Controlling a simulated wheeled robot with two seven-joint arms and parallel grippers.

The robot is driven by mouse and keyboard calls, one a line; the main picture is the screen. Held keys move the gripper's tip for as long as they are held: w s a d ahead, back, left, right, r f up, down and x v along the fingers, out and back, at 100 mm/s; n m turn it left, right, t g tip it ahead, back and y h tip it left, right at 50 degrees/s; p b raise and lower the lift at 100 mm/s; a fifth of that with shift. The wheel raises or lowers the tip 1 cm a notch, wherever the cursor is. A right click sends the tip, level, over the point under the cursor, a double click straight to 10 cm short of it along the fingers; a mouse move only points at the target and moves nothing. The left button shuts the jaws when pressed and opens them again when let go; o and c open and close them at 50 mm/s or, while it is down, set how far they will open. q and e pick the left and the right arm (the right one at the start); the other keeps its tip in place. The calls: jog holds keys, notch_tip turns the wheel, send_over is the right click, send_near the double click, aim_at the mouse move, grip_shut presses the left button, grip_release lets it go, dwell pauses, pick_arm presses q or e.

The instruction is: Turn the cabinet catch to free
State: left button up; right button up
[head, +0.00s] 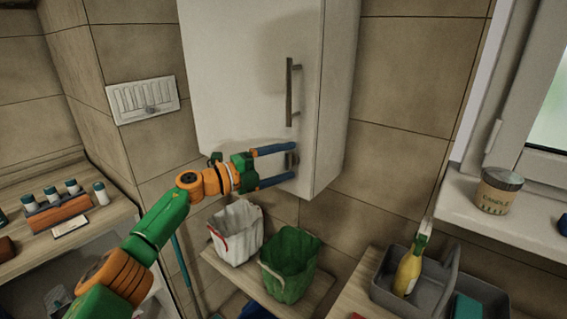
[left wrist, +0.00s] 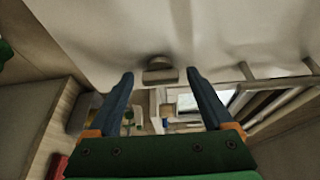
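The white wall cabinet (head: 235,75) has a vertical bar handle (head: 290,92) near its right front edge. The cabinet catch (head: 291,160), a small grey knob, sits low on the door below the handle. My left gripper (head: 294,163) is in front of the catch, with its two blue fingers apart, one above and one below it in the head view. In the left wrist view the catch (left wrist: 160,72) lies ahead between the open fingertips (left wrist: 160,78). I cannot tell whether the fingers touch it. My right gripper is not in view.
Below the cabinet a shelf (head: 235,278) holds a white bin (head: 237,232) and a green bin (head: 290,264). A grey caddy (head: 385,283) with a yellow bottle (head: 408,270) stands at the lower right. A labelled tub (head: 497,192) is on the windowsill. A switch panel (head: 142,98) is on the left wall.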

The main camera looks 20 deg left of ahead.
pick_arm(q)
jog(key=b+v, duration=0.2)
jog(key=v, duration=0.5)
jog(key=shift+b, duration=0.3)
